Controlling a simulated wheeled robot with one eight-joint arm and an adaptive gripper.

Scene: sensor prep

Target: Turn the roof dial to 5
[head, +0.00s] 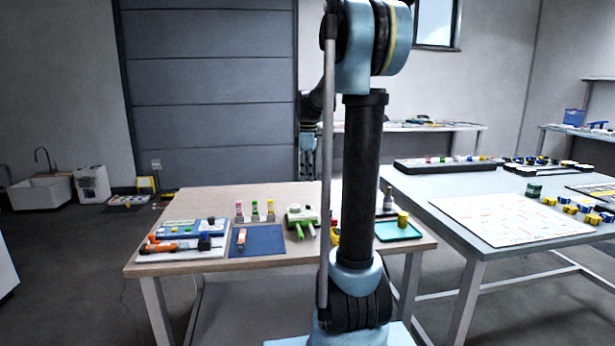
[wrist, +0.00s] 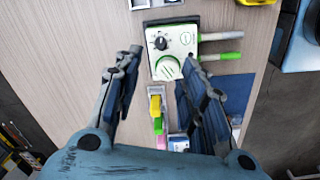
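A white and green device (head: 302,214) sits on the wooden table, and it shows from above in the wrist view (wrist: 184,40). On its top are a black knob (wrist: 160,43) with marks around it and a round white disc (wrist: 168,69). I cannot read the knob's setting. My gripper (wrist: 162,57) is open and empty, pointing down; its fingertips lie either side of the device in the wrist view, seemingly above it. In the head view, my gripper (head: 308,140) is partly hidden by my arm.
A blue mat (head: 266,241) lies in front. A white tray (head: 150,256) with tools is at left, a teal tray (head: 399,232) at right.

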